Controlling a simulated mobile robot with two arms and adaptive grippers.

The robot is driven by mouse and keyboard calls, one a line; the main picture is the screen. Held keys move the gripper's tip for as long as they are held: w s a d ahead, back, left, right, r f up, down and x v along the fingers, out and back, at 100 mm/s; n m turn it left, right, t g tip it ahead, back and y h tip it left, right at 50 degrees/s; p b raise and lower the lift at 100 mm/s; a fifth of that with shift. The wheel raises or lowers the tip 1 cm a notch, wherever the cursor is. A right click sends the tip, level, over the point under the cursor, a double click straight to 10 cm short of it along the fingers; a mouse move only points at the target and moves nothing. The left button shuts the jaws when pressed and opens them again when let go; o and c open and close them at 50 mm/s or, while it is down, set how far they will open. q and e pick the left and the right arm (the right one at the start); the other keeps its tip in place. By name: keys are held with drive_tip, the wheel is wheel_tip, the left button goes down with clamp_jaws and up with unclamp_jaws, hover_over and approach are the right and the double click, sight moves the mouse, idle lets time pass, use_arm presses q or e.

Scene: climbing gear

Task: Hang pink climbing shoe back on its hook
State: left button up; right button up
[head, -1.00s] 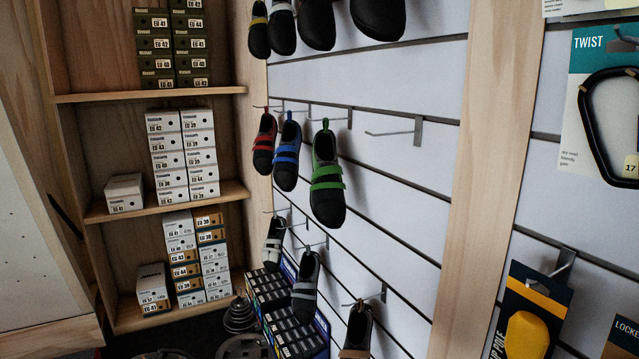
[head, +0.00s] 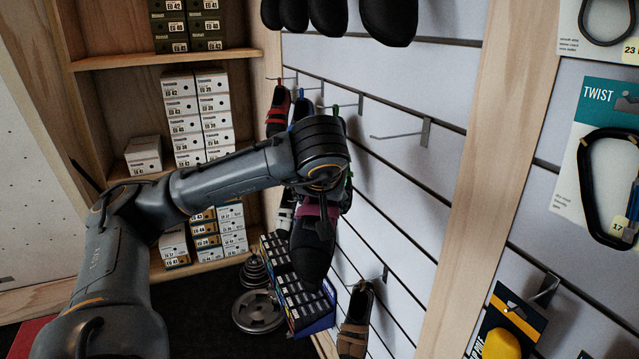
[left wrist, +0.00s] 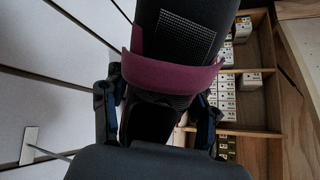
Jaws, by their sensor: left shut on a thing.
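The pink climbing shoe (head: 312,240), dark with a pink strap, hangs toe down below my left wrist in the head view. In the left wrist view the shoe (left wrist: 172,75) fills the middle, its pink strap across it. My left gripper (left wrist: 155,110) is shut on the shoe, one finger on each side. In the head view its fingers are mostly hidden by my wrist. An empty metal hook (head: 405,134) sticks out of the slatted wall to the right of the held shoe, apart from it. A metal hook (left wrist: 30,147) also shows at lower left in the left wrist view. My right gripper is not in view.
Red (head: 278,110) and blue shoes hang left of the empty hook, with a green one mostly hidden by my arm. Dark shoes (head: 388,20) hang above. A brown shoe (head: 355,322) hangs below. A wooden post (head: 500,170) stands to the right.

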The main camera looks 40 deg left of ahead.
use_arm(q)
drive_tip(key=shift+s+a+r, duration=0.1)
drive_tip(key=shift+a+r, duration=0.1)
drive_tip(key=shift+r, duration=0.35)
drive_tip(key=shift+w+d+f, duration=0.1)
drive_tip(key=shift+w+d, duration=0.1)
drive_tip(key=shift+w, duration=0.3)
drive_tip(key=shift+w+d, duration=0.15)
drive_tip(key=shift+w, duration=0.3)
drive_tip(key=w+d+f+p, duration=0.1)
drive_tip(key=w+d, duration=0.1)
drive_tip(key=w, duration=0.3)
drive_tip(key=w+d+p, duration=0.1)
drive_tip(key=w+d, duration=0.1)
drive_tip(key=w, duration=0.3)
drive_tip(key=shift+w+d+f, duration=0.25)
drive_tip(key=shift+w+f, duration=0.1)
drive_tip(key=shift+w, duration=0.05)
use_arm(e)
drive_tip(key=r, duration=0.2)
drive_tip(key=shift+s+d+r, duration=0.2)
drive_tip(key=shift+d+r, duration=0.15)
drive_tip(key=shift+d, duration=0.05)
use_arm(q)
drive_tip(key=o, duration=1.5)
